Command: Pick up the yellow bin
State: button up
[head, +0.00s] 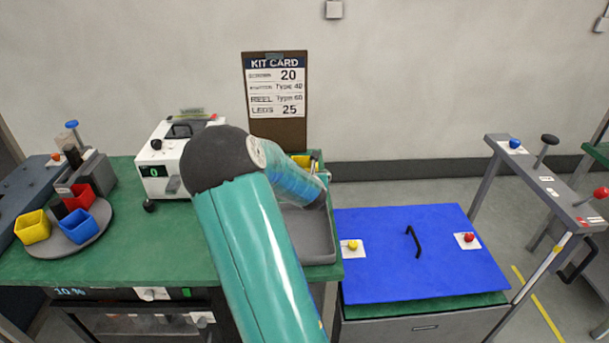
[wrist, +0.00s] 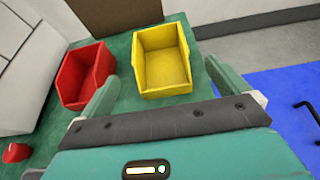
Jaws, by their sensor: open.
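A yellow bin (wrist: 163,62), open-topped and empty, stands on the green bench top in the wrist view. In the head view only a bit of this yellow bin (head: 301,160) shows behind my arm, below the kit card. My gripper (wrist: 160,76) is open, with one finger towards each side of the yellow bin in the picture; I cannot tell how far above it the fingers are. In the head view my arm hides the jaws. A second yellow bin (head: 33,227) is on the round grey turntable at the left.
A red bin (wrist: 84,77) stands left of the yellow bin, close to my left finger in the picture. A grey tray (head: 320,250) lies in front, partly behind my arm. The kit card (head: 277,85) stands behind. A blue panel (head: 400,275) with a handle is to the right.

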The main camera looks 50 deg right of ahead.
send_near(305, 168)
jog(key=w+d, duration=0.2)
jog(key=shift+w+d+r, duration=0.1)
jog(key=shift+w+d, duration=0.2)
jog(key=shift+w, duration=0.1)
jog(key=c, duration=1)
jog(key=shift+r, duration=0.1)
jog(key=shift+c, duration=0.2)
